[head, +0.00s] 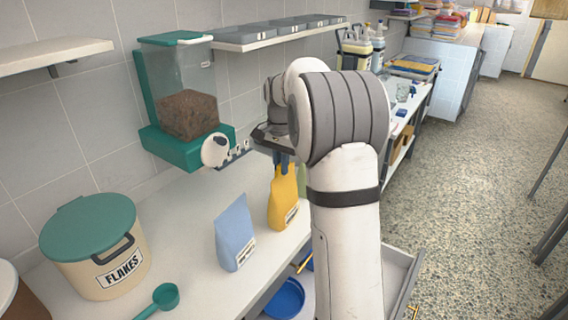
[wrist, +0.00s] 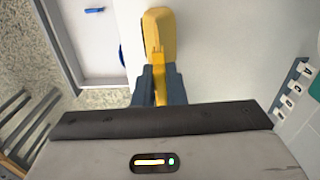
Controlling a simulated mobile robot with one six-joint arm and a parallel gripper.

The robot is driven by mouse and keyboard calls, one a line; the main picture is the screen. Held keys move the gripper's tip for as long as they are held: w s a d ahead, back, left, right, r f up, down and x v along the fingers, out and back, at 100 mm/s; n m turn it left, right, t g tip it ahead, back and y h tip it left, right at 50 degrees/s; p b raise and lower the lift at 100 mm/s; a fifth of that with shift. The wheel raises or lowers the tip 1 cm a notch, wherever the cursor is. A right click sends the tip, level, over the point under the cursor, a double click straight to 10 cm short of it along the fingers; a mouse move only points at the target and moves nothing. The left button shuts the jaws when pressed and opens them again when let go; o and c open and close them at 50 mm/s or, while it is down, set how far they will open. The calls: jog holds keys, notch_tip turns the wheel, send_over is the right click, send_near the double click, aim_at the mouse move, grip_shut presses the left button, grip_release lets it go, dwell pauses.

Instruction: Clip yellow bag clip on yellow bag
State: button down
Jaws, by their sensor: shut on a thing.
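The yellow bag (head: 283,203) stands upright on the white counter, with a pale label low on its front. In the wrist view the yellow bag (wrist: 158,22) lies straight beyond my fingers. My gripper (head: 284,162) is directly over the bag's top, pointing down. In the wrist view my gripper (wrist: 160,88) has its dark blue-grey fingers shut on the narrow yellow bag clip (wrist: 159,68). The clip's far end overlaps the bag's top in that view; I cannot tell whether it grips the bag. The clip cannot be made out in the head view.
A blue bag (head: 235,233) stands left of the yellow one, and a pale green bag (head: 302,180) is partly hidden behind it. A FLAKES tub (head: 97,245), green scoop (head: 160,298) and wall dispenser (head: 187,110) are left. An open drawer (head: 398,268) holds a blue bowl (head: 286,297).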

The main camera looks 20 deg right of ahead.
jog(key=shift+f, duration=0.45)
dwell(1.0)
jog(key=c, duration=1.4)
grip_release()
jog(key=shift+o, duration=0.3)
jog(key=o, duration=0.4)
jog(key=shift+s+r+p, duration=0.1)
jog(key=shift+r+p, duration=1.9)
jog(key=shift+r, duration=0.55)
